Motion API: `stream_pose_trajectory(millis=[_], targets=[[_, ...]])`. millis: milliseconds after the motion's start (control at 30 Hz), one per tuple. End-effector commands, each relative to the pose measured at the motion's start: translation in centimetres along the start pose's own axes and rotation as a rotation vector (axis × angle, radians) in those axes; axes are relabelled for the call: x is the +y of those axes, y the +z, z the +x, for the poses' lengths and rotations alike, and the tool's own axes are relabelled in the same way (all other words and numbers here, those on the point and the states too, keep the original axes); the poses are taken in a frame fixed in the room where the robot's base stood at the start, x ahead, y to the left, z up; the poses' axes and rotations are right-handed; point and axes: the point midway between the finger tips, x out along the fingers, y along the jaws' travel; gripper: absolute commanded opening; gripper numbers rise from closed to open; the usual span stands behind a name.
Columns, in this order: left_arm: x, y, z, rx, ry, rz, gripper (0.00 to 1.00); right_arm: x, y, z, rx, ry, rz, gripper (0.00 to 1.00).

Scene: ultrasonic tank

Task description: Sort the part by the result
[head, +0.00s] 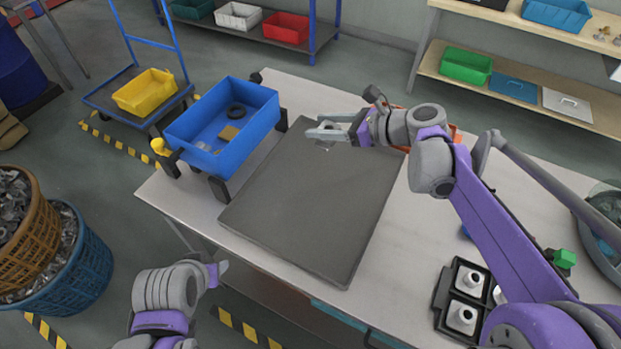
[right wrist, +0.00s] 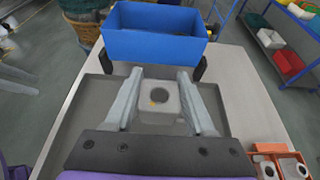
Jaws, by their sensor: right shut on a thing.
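My right gripper (head: 327,133) is shut on a small light grey part and holds it over the far end of the dark grey mat (head: 300,220). A blue bin (head: 205,160) on black brackets stands to the left of the mat. An orange tray (head: 454,133) is partly hidden behind my right arm; the right wrist view shows orange trays (right wrist: 284,155) holding pale parts with dark holes. My left gripper (head: 218,271) is low at left, its jaws unclear.
The blue bin holds a dark ring (head: 236,112) and a tan block (head: 229,132). A black tray (head: 443,290) with white parts lies at the table's near right. A green object (head: 564,258) and a round machine are at far right. The mat is bare.

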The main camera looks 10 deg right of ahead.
Motion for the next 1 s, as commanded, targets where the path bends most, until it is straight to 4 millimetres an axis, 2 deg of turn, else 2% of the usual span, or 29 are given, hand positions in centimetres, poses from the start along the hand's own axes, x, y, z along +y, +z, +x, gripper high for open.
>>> stream_pose_trajectory(millis=[500, 833, 867, 1000], targets=[[0.0, 3.3, 2.7, -0.03, 0.0, 0.0, 0.5, 0.0, -5.0, 2.1, 0.001, 0.001, 0.001, 0.0], [0.0, 3.4, 2.8, -0.031, 0.0, 0.0, 0.5, 0.0, -5.2, 2.2, -0.001, 0.0, 0.0, 0.0], [0.0, 3.4, 2.8, -0.031, 0.0, 0.0, 0.5, 0.0, -5.2, 2.2, -0.001, 0.0, 0.0, 0.56], [0.0, 3.4, 2.8, -0.031, 0.0, 0.0, 0.5, 0.0, -5.2, 2.2, -0.001, 0.0, 0.0, 0.82]])
